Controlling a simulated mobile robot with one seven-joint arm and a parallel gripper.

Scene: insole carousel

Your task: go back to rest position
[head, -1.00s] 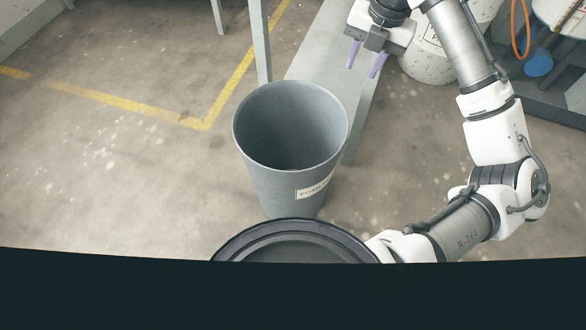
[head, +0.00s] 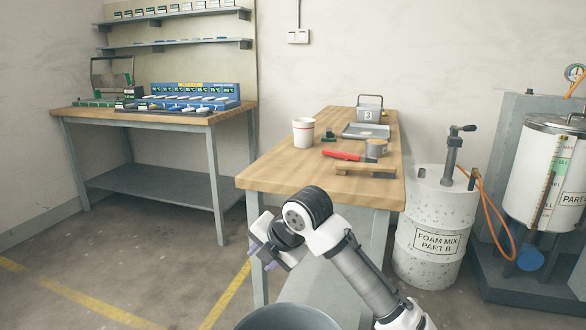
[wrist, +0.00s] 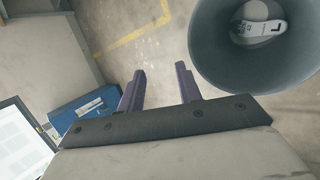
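My gripper (head: 262,258) is held in front of the wooden workbench, near the bin, with its purple fingers pointing down and left. In the wrist view my gripper (wrist: 160,72) is open, with nothing between its two fingers. The grey bin (head: 290,316) stands on the floor below the arm, and only its upper part shows in the head view. In the wrist view the bin (wrist: 205,55) is to the right of the fingers, apart from them.
The workbench (head: 275,174) carries a white cup (head: 303,132), a tray, a tin and a red-handled tool. A second bench (head: 190,119) with blue racks stands at the left. A white drum (head: 437,225) and a tank stand at the right.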

